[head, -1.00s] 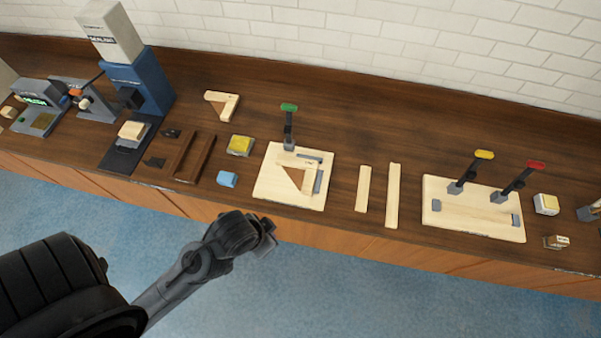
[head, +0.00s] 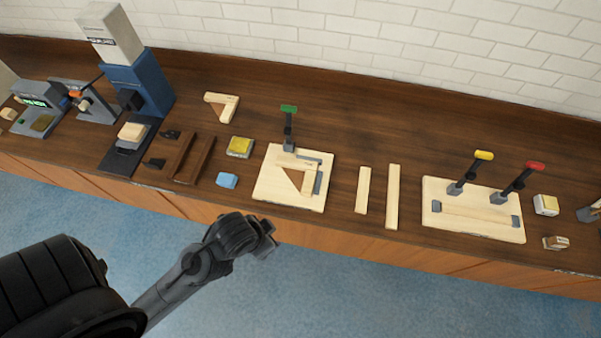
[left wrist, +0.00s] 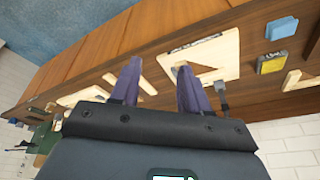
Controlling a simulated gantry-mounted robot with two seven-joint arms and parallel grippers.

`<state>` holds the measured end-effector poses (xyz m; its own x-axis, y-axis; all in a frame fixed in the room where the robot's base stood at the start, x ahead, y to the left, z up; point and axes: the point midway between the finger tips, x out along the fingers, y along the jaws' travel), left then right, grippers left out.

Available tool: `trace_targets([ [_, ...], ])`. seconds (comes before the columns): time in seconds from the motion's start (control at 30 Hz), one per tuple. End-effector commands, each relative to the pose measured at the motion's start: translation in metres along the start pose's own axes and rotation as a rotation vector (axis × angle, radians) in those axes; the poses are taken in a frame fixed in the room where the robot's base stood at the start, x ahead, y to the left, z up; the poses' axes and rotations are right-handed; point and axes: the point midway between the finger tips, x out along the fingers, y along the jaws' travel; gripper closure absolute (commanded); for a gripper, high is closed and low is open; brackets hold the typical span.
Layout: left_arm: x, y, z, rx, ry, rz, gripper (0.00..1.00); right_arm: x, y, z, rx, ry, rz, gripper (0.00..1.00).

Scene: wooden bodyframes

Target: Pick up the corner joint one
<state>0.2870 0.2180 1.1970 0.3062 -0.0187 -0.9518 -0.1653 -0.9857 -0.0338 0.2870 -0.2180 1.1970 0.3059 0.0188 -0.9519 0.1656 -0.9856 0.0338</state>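One light wooden corner joint (head: 213,99), an L-shaped piece with a brown triangular gap, lies at the back of the bench, left of centre. A similar corner piece (head: 308,186) sits on the pale jig board (head: 265,193) with the green-handled clamp (head: 289,125); which is number one I cannot tell. My left gripper (head: 268,238) is in front of the bench edge, apart from both pieces. In the left wrist view its two purple fingers (left wrist: 159,66) are spread with nothing between them. My right gripper is not in view.
A yellow-topped block (head: 240,146) and a blue block (head: 227,180) lie left of the jig board. Two wooden strips (head: 393,196) lie right of it. A second board (head: 455,223) carries yellow- and red-handled clamps. A blue machine (head: 148,80) stands at the left.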

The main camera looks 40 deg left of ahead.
Motion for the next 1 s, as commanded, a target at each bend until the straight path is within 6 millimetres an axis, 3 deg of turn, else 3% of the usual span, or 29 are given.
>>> trace_targets([
  [0.03, 0.000, 0.000, 0.000, 0.000, 0.000, 0.000, 0.46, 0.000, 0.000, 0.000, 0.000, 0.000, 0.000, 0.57],
  [0.3, 0.000, 0.000, 0.000, 0.000, 0.000, 0.000, 0.07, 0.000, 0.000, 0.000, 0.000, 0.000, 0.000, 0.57],
  [0.57, 0.000, 0.000, 0.000, 0.002, 0.000, 0.000, 0.07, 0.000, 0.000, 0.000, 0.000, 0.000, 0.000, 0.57],
  [0.73, 0.000, 0.000, -0.004, 0.092, 0.018, -0.001, 0.07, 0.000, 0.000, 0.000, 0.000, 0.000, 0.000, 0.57],
  [0.87, -0.001, 0.000, -0.027, 0.292, 0.142, -0.022, 0.07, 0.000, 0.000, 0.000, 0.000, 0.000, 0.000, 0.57],
  [1.0, 0.004, 0.000, -0.067, 0.620, 0.354, -0.116, 0.07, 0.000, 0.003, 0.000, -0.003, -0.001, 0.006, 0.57],
])
